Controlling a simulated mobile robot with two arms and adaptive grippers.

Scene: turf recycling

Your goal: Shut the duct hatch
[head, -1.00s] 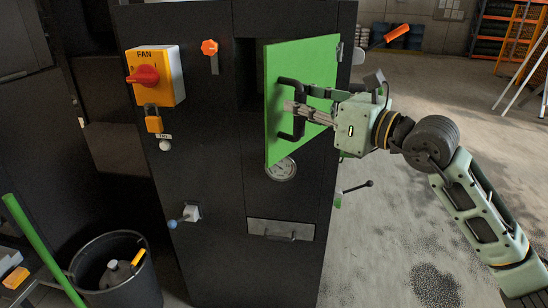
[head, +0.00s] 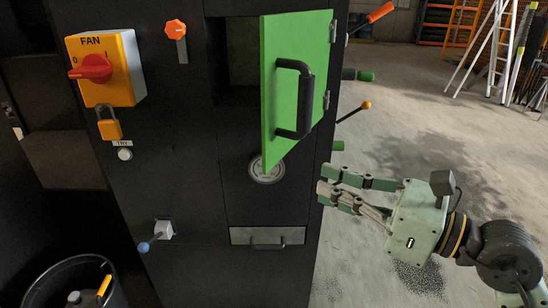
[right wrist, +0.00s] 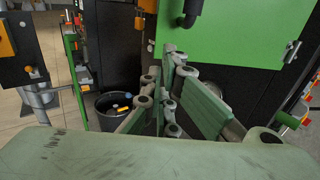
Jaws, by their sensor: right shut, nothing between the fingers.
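The green duct hatch (head: 273,125) stands partly open on the black cabinet, with hinges on its right edge. Its black handle (head: 297,98) is on the outer face. The dark duct opening (head: 236,55) shows to the left of the hatch. My right gripper (head: 325,182) is shut and empty, to the right of and below the hatch, apart from the handle. In the right wrist view the hatch (right wrist: 245,30) and the lower end of the handle (right wrist: 187,18) are above the fingers. My left gripper is not in view.
The cabinet front has a yellow fan switch (head: 105,68), an orange knob (head: 176,29), a round gauge (head: 267,170) and a small drawer (head: 267,236). Levers (head: 353,112) stick out from its right side. A black bucket (head: 60,275) stands at lower left. Floor to the right is mostly clear.

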